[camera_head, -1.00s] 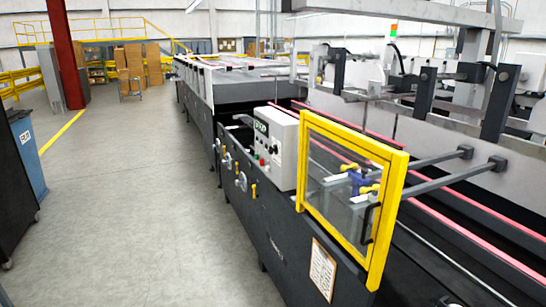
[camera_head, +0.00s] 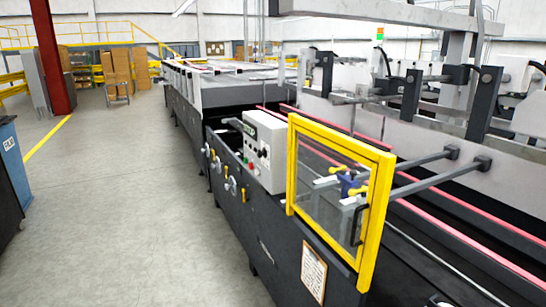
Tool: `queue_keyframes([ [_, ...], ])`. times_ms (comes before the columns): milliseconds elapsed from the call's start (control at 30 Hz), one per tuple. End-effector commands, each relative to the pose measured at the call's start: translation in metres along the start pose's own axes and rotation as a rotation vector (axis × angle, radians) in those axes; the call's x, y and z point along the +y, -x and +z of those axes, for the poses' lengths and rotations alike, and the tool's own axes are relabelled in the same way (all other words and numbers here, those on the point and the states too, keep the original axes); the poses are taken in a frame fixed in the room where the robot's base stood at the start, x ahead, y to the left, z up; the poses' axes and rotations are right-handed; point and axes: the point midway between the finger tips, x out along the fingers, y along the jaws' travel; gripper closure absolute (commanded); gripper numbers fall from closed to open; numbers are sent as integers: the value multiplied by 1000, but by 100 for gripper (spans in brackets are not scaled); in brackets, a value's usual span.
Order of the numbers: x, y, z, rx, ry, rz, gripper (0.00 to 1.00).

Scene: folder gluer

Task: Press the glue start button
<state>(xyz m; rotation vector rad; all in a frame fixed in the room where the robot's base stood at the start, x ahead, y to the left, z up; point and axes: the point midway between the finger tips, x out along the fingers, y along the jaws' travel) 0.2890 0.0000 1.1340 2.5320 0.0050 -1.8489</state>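A light grey control box (camera_head: 267,150) stands on the near side of the long dark folder gluer (camera_head: 262,232). Its face carries a dark display, several small knobs or buttons and a small red button (camera_head: 251,166) low down. The labels are too small to read, so I cannot tell which one is the glue start button. My gripper is not in view.
A yellow-framed clear guard (camera_head: 332,195) stands just right of the control box. Several knobs and yellow handles (camera_head: 230,184) stick out of the machine's side. A blue bin (camera_head: 12,165) and dark cabinet (camera_head: 8,200) are at the left. The grey floor aisle (camera_head: 120,200) between is clear.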

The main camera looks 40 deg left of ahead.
Motion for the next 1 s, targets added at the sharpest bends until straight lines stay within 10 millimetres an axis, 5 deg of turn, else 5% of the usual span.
queue_keyframes([
  [400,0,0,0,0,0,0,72],
  [533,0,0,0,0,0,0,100],
  [1000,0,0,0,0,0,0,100],
])
